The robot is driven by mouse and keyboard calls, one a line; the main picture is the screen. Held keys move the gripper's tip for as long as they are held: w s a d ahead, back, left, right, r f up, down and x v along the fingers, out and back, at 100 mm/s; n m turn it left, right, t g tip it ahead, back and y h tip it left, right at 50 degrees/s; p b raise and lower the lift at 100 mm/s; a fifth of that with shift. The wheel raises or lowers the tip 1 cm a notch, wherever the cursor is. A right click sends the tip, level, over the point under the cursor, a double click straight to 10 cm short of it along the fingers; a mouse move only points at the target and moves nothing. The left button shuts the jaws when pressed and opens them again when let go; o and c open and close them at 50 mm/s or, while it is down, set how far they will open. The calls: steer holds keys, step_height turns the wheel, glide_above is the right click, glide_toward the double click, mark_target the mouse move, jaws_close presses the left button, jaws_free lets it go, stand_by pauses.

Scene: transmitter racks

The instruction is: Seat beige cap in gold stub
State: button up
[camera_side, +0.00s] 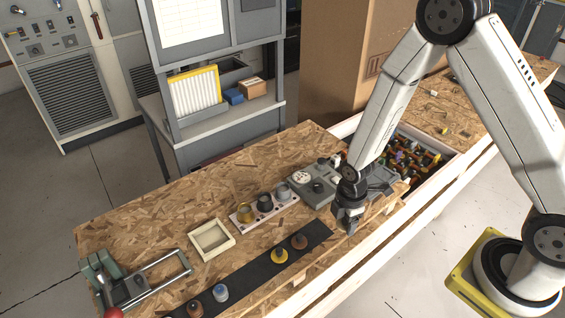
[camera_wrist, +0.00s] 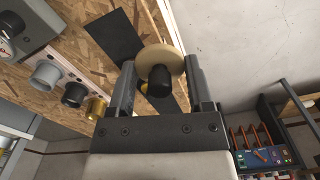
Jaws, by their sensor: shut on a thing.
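The beige cap (camera_wrist: 165,59), a round disc with a black knob, is between the two fingers of my gripper (camera_wrist: 162,82) in the wrist view. The gripper is shut on it. In the side view my gripper (camera_side: 348,222) hangs near the front edge of the bench, right of the stubs; the cap cannot be made out there. The gold stub (camera_side: 245,212) stands at the left end of a white strip (camera_side: 264,219), with a dark and a grey stub beside it. The gold stub (camera_wrist: 96,108) also shows in the wrist view, left of the gripper and apart from the cap.
A cream square frame (camera_side: 212,240) and a toggle clamp (camera_side: 130,284) lie left. A grey box with a dial (camera_side: 316,185) and a parts bin (camera_side: 412,158) stand right.

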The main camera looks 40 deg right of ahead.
steer(key=s+r, duration=0.2)
steer(key=s, duration=0.3)
steer(key=shift+s+d+r, duration=0.15)
steer(key=shift+s+r, duration=0.1)
steer(key=shift+s, duration=0.05)
stand_by(0.5)
steer(key=w+d+r+m, duration=0.2)
steer(key=w+r+m, duration=0.9)
steer(key=m, duration=0.4)
steer(key=shift+w+r, duration=0.25)
steer(key=shift+r, duration=0.2)
